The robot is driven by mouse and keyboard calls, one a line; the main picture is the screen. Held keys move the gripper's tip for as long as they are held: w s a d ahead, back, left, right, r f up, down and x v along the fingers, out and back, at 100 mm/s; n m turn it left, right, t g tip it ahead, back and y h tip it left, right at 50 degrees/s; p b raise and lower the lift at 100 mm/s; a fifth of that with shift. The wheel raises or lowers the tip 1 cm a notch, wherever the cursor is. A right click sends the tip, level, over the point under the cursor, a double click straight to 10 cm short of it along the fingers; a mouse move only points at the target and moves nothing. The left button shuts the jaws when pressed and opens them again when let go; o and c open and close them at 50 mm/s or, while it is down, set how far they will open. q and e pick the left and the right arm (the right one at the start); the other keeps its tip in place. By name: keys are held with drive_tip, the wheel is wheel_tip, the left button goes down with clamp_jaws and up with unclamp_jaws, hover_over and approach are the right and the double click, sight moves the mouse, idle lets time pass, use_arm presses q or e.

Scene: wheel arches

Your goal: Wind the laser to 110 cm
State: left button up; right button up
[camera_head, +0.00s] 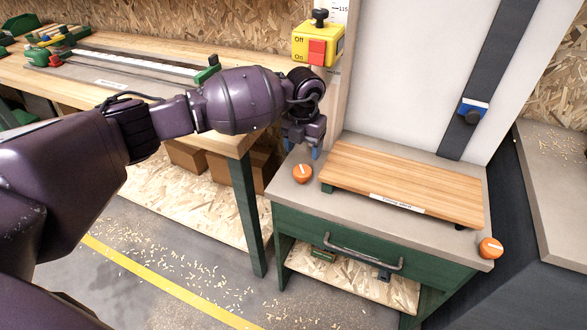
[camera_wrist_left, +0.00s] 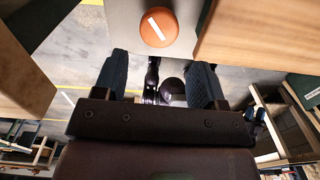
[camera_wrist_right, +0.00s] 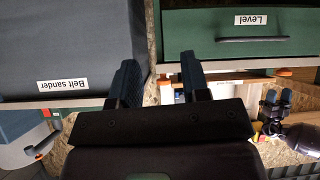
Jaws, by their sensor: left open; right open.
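A yellow box (camera_head: 317,45) with a red Off/On switch sits on a pale upright post in the head view. A black knob (camera_head: 320,17) is on its top, beside a scale strip (camera_head: 338,9) reading about 115. I cannot tell surely whether this box is the laser. My left gripper (camera_head: 303,152) is open and empty, pointing down below the box, just above the grey bench near an orange knob (camera_head: 302,173). The left wrist view shows this knob (camera_wrist_left: 158,27) beyond the open fingers. My right gripper (camera_wrist_right: 160,75) is open and empty, outside the head view.
A wooden board (camera_head: 400,185) lies on the grey bench, with a second orange knob (camera_head: 490,247) at its right corner. A dark rail with a blue slider (camera_head: 473,110) leans behind.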

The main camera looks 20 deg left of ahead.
sight(303, 170)
use_arm(q)
drive_tip(key=shift+n, duration=0.3)
drive_tip(key=shift+f, duration=0.55)
wheel_tip(303, 170, down, 6)
drive_tip(key=shift+r+b, duration=0.15)
drive_tip(key=shift+b, duration=0.6)
drive_tip(key=shift+f, duration=0.4)
use_arm(e)
drive_tip(key=shift+w+d+f, duration=0.1)
drive_tip(key=shift+w+f, duration=0.1)
drive_tip(key=shift+f, duration=0.5)
use_arm(q)
drive_tip(key=shift+r, duration=0.1)
drive_tip(key=shift+c, duration=0.3)
use_arm(e)
drive_tip(key=shift+s+d, duration=0.1)
use_arm(q)
drive_tip(key=c, duration=0.6)
drive_tip(key=shift+m, duration=0.8)
use_arm(e)
drive_tip(key=shift+s, duration=0.1)
drive_tip(key=shift+f, duration=0.1)
